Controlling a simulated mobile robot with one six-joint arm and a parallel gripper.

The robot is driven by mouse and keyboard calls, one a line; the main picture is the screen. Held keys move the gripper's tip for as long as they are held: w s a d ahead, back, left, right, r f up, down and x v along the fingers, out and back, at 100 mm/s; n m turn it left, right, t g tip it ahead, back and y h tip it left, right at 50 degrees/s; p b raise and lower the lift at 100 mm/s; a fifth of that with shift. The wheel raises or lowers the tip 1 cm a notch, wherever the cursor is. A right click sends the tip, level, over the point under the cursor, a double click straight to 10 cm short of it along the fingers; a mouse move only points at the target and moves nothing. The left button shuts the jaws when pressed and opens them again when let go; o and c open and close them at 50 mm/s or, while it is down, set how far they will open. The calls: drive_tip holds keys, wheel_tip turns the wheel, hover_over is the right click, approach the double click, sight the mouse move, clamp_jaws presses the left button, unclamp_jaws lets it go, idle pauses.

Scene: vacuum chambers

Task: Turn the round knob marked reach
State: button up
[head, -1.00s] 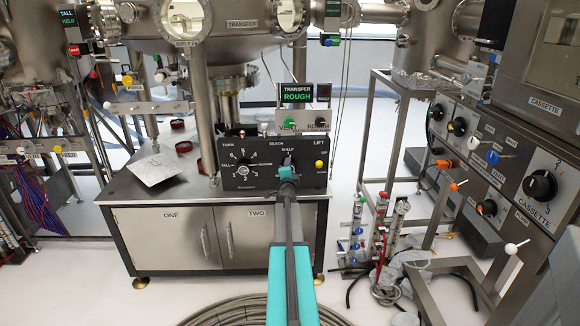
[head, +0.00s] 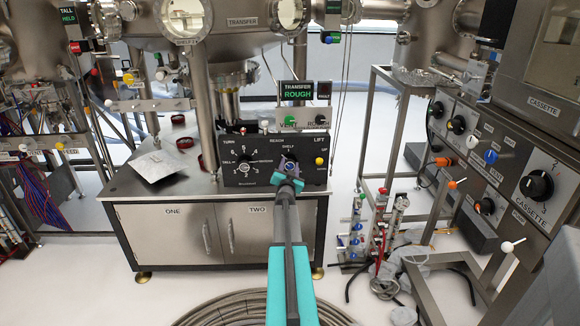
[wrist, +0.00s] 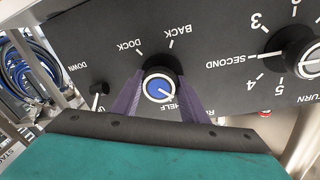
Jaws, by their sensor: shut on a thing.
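The round reach knob (head: 289,163) sits on the black control panel (head: 262,178), under the word REACH, right of the TURN dial (head: 245,166). In the wrist view, upside down, the knob (wrist: 160,87) has a blue face with a short white line slanting to the picture's lower right, near the partly hidden SHELF label. DOCK and BACK show on the other side. My gripper (wrist: 160,98) is shut on the knob, one dark finger on each side. In the head view my gripper (head: 287,176) covers the knob's lower part.
A small lever (wrist: 98,94) shows beside UP and DOWN in the wrist view. A TRANSFER ROUGH display (head: 297,90) stands above the panel. A metal plate (head: 155,167) lies on the cabinet top.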

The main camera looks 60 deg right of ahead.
drive_tip(key=n, duration=0.2)
drive_tip(key=n+b, duration=0.1)
drive_tip(key=n, duration=0.1)
drive_tip(key=n+b, duration=0.1)
drive_tip(key=n, duration=0.1)
drive_tip(key=shift+w+a+f+t, duration=0.1)
drive_tip(key=shift+f+t, duration=0.2)
drive_tip(key=shift+t, duration=0.1)
drive_tip(key=n+b, duration=0.4)
drive_tip(key=n, duration=0.2)
drive_tip(key=shift+t, duration=0.4)
drive_tip(key=n+b, duration=0.3)
drive_tip(key=n, duration=0.2)
drive_tip(key=shift+r+t, duration=0.1)
drive_tip(key=shift+t, duration=0.3)
drive_tip(key=n+b, duration=0.1)
drive_tip(key=n, duration=0.1)
drive_tip(key=n+y, duration=0.1)
drive_tip(key=n, duration=0.2)
drive_tip(key=shift+w+r+n+t+b, duration=0.1)
drive_tip(key=shift+r+n+t+b, duration=0.05)
drive_tip(key=shift+n+t+b, duration=0.2)
drive_tip(key=shift+r, duration=0.1)
drive_tip(key=o, duration=0.9)
drive_tip(key=shift+o, duration=0.6)
